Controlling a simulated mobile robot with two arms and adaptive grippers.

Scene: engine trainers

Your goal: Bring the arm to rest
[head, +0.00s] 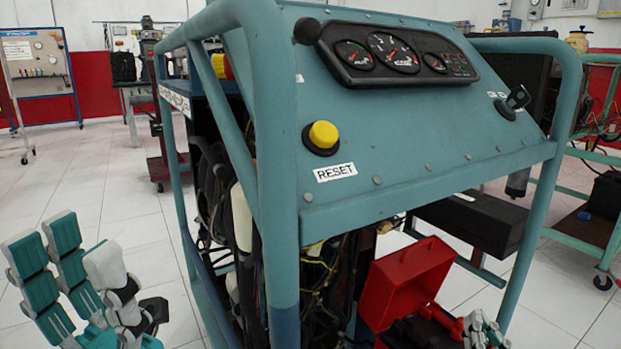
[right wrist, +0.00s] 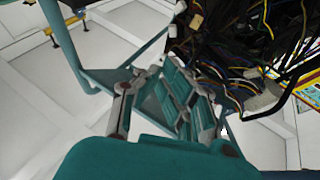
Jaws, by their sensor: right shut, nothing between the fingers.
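My left gripper (head: 75,265) is at the lower left of the head view, with teal pads and grey joints. Its fingers stand up and apart, with nothing between them. My right gripper (head: 482,332) shows only in small part at the bottom edge of the head view, beside the red box. In the right wrist view my right gripper (right wrist: 160,95) is shut and empty, with the trainer's frame and wiring beyond it. The engine trainer (head: 400,150) has a sloping teal panel with gauges, a yellow button (head: 323,135) and a RESET label.
An open red box (head: 408,285) is low under the panel, near my right gripper. The trainer's thick tube frame (head: 275,200) stands between my two grippers. Loose wiring (right wrist: 225,50) hangs near the right gripper.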

